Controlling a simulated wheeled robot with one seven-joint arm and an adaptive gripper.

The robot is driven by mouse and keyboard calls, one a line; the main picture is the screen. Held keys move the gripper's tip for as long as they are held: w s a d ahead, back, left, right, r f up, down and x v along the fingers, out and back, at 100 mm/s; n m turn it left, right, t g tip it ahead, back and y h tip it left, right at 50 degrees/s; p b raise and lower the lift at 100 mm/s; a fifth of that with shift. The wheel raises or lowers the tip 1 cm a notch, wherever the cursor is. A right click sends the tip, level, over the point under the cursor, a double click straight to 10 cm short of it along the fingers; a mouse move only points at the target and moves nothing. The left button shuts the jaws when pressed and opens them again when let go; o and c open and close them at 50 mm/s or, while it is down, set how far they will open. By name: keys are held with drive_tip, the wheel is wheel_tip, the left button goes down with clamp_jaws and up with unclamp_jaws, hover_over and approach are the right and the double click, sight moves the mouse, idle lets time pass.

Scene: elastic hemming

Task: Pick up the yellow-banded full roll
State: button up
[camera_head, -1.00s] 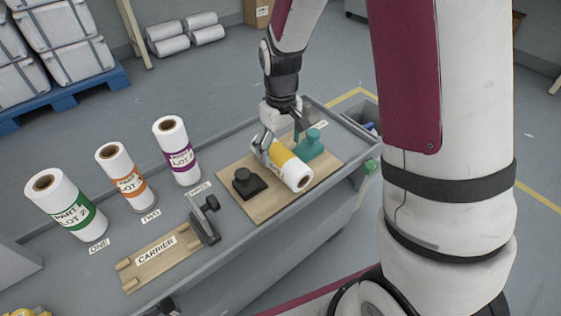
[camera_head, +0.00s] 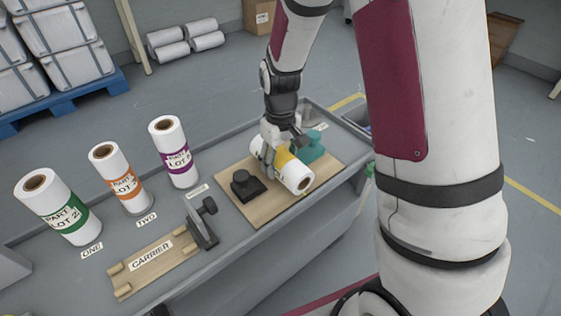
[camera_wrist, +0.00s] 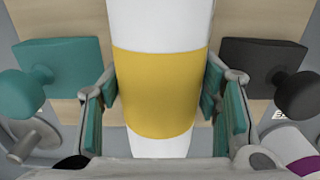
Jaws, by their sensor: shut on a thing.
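The yellow-banded roll (camera_head: 293,174) is white with a yellow band and lies on its side over the wooden board (camera_head: 262,206). My gripper (camera_head: 279,153) is shut on it around the band. In the wrist view the yellow band (camera_wrist: 158,92) fills the space between the teal-padded fingers of my gripper (camera_wrist: 160,105). The roll lies between a black knobbed block (camera_head: 246,186) and a teal knobbed block (camera_head: 309,147). I cannot tell whether the roll still touches the board.
Green-banded (camera_head: 56,208), orange-banded (camera_head: 121,180) and purple-banded (camera_head: 174,153) rolls stand upright at the left of the grey bench. A wooden carrier (camera_head: 154,262) lies in front, with a black clamp-like part (camera_head: 201,224) beside it.

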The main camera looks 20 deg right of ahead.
sight(280, 152)
drive_tip(key=shift+r, duration=0.1)
drive_tip(key=shift+r+p, duration=0.35)
drive_tip(key=shift+r, duration=0.1)
wheel_tip(280, 152, up, 3)
drive_tip(key=shift+f+p, duration=0.15)
drive_tip(key=shift+p, duration=0.6)
drive_tip(key=s+d, duration=0.1)
drive_tip(key=s, duration=1.2)
drive_tip(key=shift+s+d+r, duration=0.15)
drive_tip(key=shift+r, duration=0.2)
drive_tip(key=shift+s+b, duration=0.1)
drive_tip(key=shift+b, duration=0.55)
drive_tip(key=s+b, duration=0.1)
drive_tip(key=b, duration=0.2)
drive_tip(key=s+b, duration=0.1)
drive_tip(key=b, duration=0.2)
drive_tip(key=shift+d+r, duration=0.1)
drive_tip(key=shift+r, duration=0.15)
